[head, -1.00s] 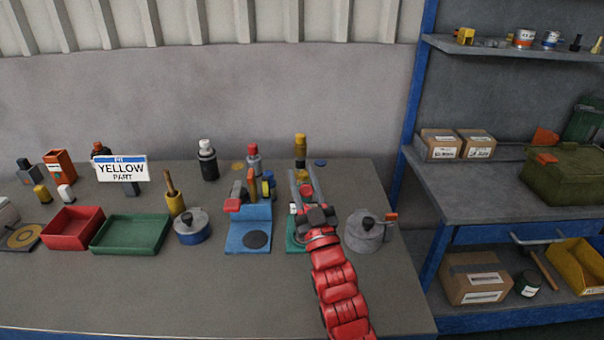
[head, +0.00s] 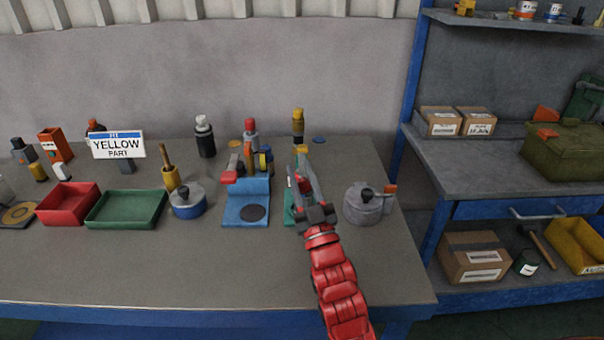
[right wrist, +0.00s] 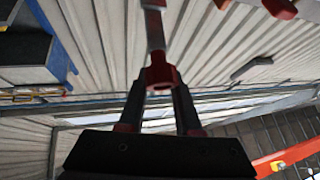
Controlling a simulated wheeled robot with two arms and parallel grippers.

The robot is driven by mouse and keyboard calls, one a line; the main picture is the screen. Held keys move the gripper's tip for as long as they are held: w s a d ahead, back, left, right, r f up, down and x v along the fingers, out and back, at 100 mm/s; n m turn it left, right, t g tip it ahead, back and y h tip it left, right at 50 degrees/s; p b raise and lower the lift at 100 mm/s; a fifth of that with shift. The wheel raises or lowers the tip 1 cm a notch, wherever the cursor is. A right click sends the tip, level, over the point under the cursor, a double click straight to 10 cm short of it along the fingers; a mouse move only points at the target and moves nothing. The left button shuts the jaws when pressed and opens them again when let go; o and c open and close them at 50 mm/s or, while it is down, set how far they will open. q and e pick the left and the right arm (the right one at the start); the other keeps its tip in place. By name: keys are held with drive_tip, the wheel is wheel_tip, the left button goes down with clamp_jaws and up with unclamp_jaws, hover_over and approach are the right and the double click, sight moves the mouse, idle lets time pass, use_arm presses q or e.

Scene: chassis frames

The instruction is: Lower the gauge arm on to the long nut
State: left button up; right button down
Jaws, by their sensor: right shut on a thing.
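My right gripper (head: 302,170) is raised over a green-based gauge (head: 289,208), hiding most of it. In the right wrist view its two fingers (right wrist: 160,88) close on a red knob at the end of a pale bar (right wrist: 155,28), which looks like the gauge arm. Beside it to the left stands a blue gauge (head: 234,212) with a dark round pad (head: 254,212) and upright red, orange and yellow parts above. I cannot make out the long nut; it may be hidden behind my gripper. My left gripper is not in view.
A grey lidded pot (head: 362,208) stands close to the right of my arm. To the left are a blue pot (head: 187,205), a green tray (head: 128,209) and a red tray (head: 67,204). Bottles stand behind. The bench (head: 170,265) is clear in front.

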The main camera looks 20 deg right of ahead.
drive_tip(key=shift+a, duration=0.1)
drive_tip(key=c, duration=0.8)
unclamp_jaws()
drive_tip(key=shift+o, duration=1.3)
drive_tip(key=shift+a, duration=0.15)
drive_tip(key=b+v, duration=0.1)
drive_tip(key=v, duration=0.6)
drive_tip(key=shift+s+f, duration=0.15)
drive_tip(key=shift+f, duration=0.05)
